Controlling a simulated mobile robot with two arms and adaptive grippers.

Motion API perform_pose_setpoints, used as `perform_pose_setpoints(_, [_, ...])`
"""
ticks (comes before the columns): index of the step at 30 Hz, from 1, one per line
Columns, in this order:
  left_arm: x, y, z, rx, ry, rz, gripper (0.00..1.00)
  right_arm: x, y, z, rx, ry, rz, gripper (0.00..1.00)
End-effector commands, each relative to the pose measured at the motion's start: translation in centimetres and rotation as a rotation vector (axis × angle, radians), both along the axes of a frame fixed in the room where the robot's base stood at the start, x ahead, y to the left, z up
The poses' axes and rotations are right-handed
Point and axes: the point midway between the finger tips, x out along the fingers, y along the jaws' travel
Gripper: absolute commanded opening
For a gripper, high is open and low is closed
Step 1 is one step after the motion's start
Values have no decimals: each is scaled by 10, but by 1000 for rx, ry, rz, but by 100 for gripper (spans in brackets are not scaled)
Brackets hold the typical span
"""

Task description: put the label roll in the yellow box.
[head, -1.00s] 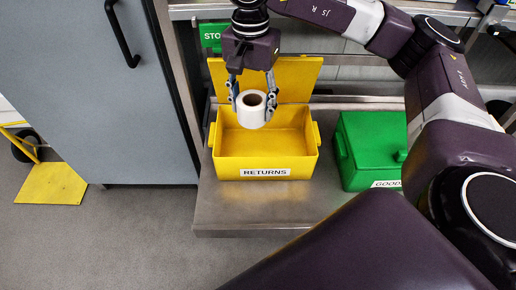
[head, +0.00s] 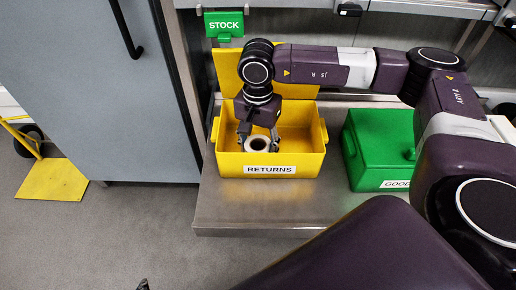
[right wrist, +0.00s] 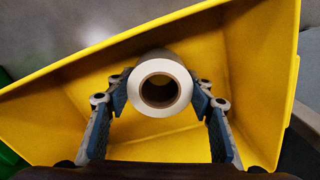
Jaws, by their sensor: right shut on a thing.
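The yellow box (head: 304,162), labelled RETURNS, stands open on the metal bench in the head view, with its lid tilted up behind it. My right gripper (head: 259,144) reaches down inside the box opening, shut on the white label roll (head: 250,147). In the right wrist view the roll (right wrist: 160,112) sits between the two fingers, its hollow core facing the camera. The box walls (right wrist: 262,50) surround it. Whether the roll touches the box floor cannot be told. A small dark tip at the head view's bottom edge may be my left gripper (head: 143,285).
A closed green box (head: 380,150) labelled GOOD stands to the right of the yellow box on the metal bench (head: 240,215). A green STOCK sign (head: 224,26) is behind. A grey cabinet (head: 140,110) stands to the left.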

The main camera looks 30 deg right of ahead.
Motion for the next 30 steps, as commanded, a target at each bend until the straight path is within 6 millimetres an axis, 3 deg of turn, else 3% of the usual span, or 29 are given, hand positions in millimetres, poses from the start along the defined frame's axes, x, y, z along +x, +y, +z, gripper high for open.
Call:
perform_pose_setpoints(19, [12, -4, 5, -10, -51, -4, 64, 0, 0, -4, 0, 0, 0, 22])
perform_pose_setpoints(20, [12, -4, 6, -11, -55, -5, 64, 0, 0, -4, -1, 1, 0, 52])
perform_pose_setpoints(21, [13, -4, 6, -11, -55, -5, 64, 0, 0, -4, -1, 1, 0, 57])
perform_pose_setpoints(24, [12, -4, 6, -11, -54, -5, 64, 0, 0, -4, -1, 1, 0, 66])
perform_pose_setpoints(30, [12, -4, 6, -11, -53, -5, 64, 0, 0, -4, -1, 1, 0, 66])
